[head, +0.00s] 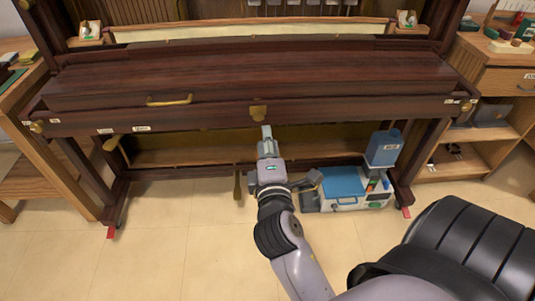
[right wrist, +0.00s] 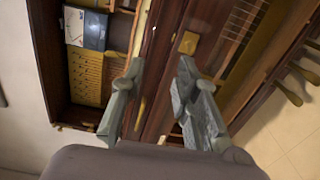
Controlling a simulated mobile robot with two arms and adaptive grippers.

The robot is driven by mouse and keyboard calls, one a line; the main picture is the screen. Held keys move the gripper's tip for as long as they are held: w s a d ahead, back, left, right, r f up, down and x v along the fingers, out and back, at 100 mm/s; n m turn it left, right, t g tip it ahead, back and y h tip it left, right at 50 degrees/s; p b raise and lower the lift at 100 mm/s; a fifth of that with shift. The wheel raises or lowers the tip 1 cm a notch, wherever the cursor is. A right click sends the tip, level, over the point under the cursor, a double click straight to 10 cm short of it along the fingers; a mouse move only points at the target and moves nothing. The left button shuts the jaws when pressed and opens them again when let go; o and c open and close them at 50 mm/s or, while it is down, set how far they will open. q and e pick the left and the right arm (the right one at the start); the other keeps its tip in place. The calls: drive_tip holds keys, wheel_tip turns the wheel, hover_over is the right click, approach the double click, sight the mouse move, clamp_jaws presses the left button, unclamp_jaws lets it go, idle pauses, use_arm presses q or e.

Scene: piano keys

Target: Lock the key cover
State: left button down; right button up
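The key cover (head: 230,75) is a dark reddish-brown wooden lid lying flat across the piano-like frame in the head view. A brass lock plate (head: 258,113) sits at the middle of the front rail below it; it shows as a square brass piece (right wrist: 188,42) in the right wrist view. My right gripper (head: 267,132) is just in front of and below this plate. In the right wrist view the gripper (right wrist: 160,70) has its two fingers apart with nothing between them. The brass plate lies beyond the right finger's tip. My left gripper is in neither view.
A brass handle (head: 170,101) is on the front left of the cover. A blue-and-white case (head: 345,185) and a blue container (head: 385,147) stand below at right. A wooden cabinet (head: 490,75) is at far right. The tiled floor (head: 175,240) at front left is clear.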

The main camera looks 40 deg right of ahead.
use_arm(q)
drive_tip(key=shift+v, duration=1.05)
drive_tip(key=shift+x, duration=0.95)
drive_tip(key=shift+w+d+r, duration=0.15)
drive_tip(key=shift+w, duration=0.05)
